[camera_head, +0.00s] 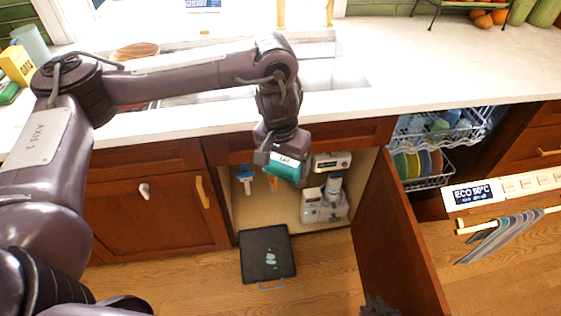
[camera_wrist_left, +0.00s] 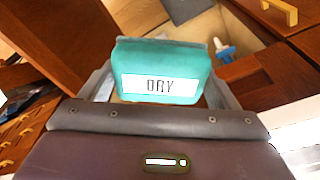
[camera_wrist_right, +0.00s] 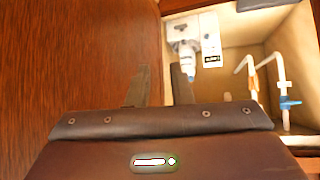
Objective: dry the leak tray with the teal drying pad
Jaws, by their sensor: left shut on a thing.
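The teal drying pad (camera_head: 284,168), marked DRY, is between the fingers of my left gripper (camera_head: 277,160), in front of the open cabinet. In the left wrist view the pad (camera_wrist_left: 160,62) fills the space between the fingers. The black leak tray (camera_head: 251,270) lies flat on the floor below and apart from the pad. A pale wet patch (camera_head: 271,260) shows on the tray. In the right wrist view my right gripper (camera_wrist_right: 160,80) has its fingers apart with nothing between them, near a brown wood panel.
The open cabinet door (camera_head: 392,235) stands right of the tray. The open dishwasher (camera_head: 428,165) holds plates. Wood floor (camera_head: 190,285) is clear left of the tray.

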